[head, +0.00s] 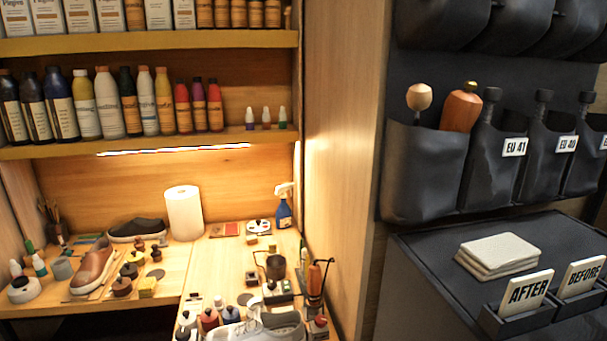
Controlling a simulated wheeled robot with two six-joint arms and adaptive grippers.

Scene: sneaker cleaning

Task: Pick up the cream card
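Two cream-coloured cards stand tilted back in dark holders on the dark cabinet top at the lower right. One card reads "AFTER" (528,293) and the other, to its right, reads "BEFORE" (581,276). Both look cream, so I cannot tell which one the task names. The lower edge of each card is hidden in its holder (520,318). Neither of my grippers shows in the head view.
A stack of folded cream cloths (498,254) lies behind the cards. A wooden panel (340,140) separates this side from the cluttered workbench (205,262), where shoes, bottles and a paper roll (184,213) stand.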

